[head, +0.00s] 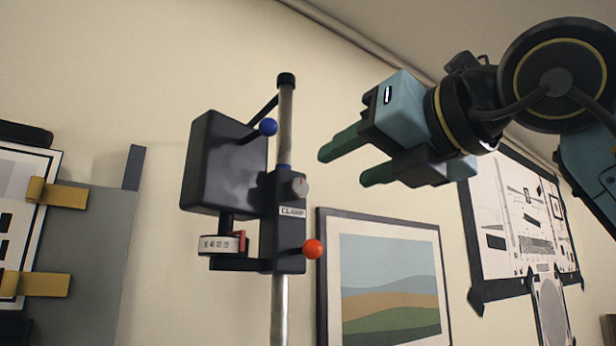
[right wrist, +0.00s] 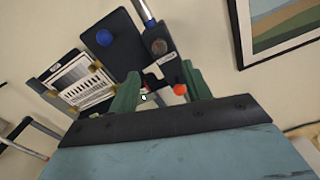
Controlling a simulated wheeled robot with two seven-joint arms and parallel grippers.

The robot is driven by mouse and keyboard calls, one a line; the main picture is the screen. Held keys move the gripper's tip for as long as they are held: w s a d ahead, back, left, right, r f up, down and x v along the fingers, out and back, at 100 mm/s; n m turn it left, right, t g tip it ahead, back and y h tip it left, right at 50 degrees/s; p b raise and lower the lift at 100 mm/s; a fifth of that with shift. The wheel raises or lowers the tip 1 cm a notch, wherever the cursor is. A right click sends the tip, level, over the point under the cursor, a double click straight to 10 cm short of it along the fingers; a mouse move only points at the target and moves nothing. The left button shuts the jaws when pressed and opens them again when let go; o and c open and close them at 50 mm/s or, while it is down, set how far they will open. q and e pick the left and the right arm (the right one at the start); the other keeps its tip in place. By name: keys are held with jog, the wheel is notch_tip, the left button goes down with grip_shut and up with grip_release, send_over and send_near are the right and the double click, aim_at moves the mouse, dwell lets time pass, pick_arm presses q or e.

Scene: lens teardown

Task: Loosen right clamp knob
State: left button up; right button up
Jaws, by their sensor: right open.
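A black clamp block (head: 288,240) labelled "CLAMP" sits on an upright metal column (head: 284,312). A round grey knob (head: 300,187) is on its upper front, and a red ball knob (head: 313,249) sticks out at its lower right. I cannot tell which of the two is the named knob. My right gripper (head: 344,166) is open and empty, its green fingers apart, above and right of the block. In the right wrist view the grey knob (right wrist: 158,46) shows beyond the fingertips, and the red ball (right wrist: 180,89) shows near the right finger. My left gripper is not visible.
A black box (head: 212,165) with a blue ball knob (head: 268,127) is left of the column. Below it is a small ring with markings (head: 222,244). A framed landscape picture (head: 390,290) hangs behind, at lower right. Open space separates the gripper from the column.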

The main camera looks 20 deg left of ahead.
aim_at(301, 187)
jog(key=p+x, duration=0.3)
jog(key=x, duration=0.7)
jog(key=shift+c, duration=0.2)
jog(key=c, duration=1)
